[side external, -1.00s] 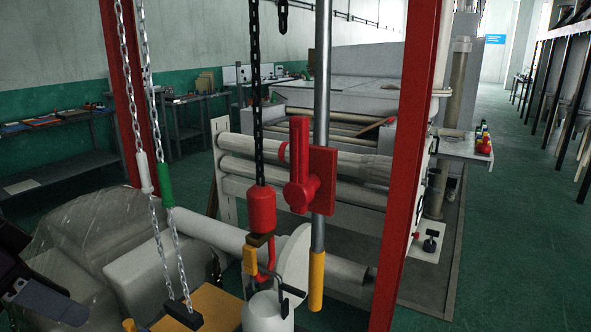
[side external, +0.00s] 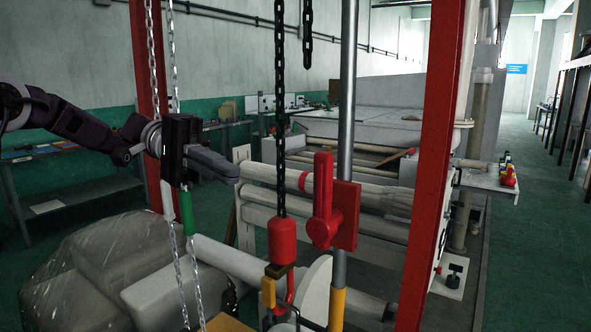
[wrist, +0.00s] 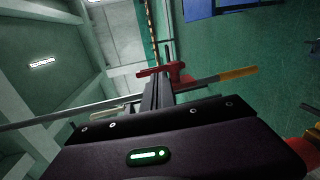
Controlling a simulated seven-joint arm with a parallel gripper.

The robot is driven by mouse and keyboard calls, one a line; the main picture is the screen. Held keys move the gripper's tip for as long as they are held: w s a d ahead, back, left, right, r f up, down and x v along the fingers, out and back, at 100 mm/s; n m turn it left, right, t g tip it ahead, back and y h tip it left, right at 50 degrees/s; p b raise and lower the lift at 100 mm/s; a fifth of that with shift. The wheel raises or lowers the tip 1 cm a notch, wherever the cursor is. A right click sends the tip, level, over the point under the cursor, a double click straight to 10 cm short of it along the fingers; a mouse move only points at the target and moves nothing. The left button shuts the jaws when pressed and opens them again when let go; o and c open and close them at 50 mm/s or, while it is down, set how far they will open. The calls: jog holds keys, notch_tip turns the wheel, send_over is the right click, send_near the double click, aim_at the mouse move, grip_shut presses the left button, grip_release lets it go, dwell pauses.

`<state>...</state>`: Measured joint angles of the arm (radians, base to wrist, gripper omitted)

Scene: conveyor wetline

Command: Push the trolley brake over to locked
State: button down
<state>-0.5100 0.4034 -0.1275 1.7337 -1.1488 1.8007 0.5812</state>
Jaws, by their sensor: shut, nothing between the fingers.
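The red trolley brake lever (side external: 323,200) stands upright in front of a red plate (side external: 346,214). The plate is fixed to a grey pole with a yellow lower end. My gripper (side external: 234,174) is shut and empty, left of the lever in the side view, with its fingers pointing right towards it. A gap shows between the fingertips and the lever, with the black chain between them in the picture. In the wrist view my fingers (wrist: 159,78) point at the red brake assembly (wrist: 176,75); the fingers hide part of it.
The black chain (side external: 280,120) carries a red hook block (side external: 282,241) left of the lever. Lighter chains (side external: 176,245) with white and green sleeves hang by my wrist. A red post (side external: 432,165) stands at right. Rollers (side external: 265,175) lie behind.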

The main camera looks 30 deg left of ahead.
aim_at(315, 173)
jog(key=w+a+r+h, duration=0.1)
jog(key=w+a+h, duration=0.1)
jog(key=w+a, duration=0.1)
jog(key=shift+t, duration=0.3)
jog(key=d, duration=1.4)
jog(key=shift+s+r, duration=0.2)
jog(key=shift+s, duration=0.05)
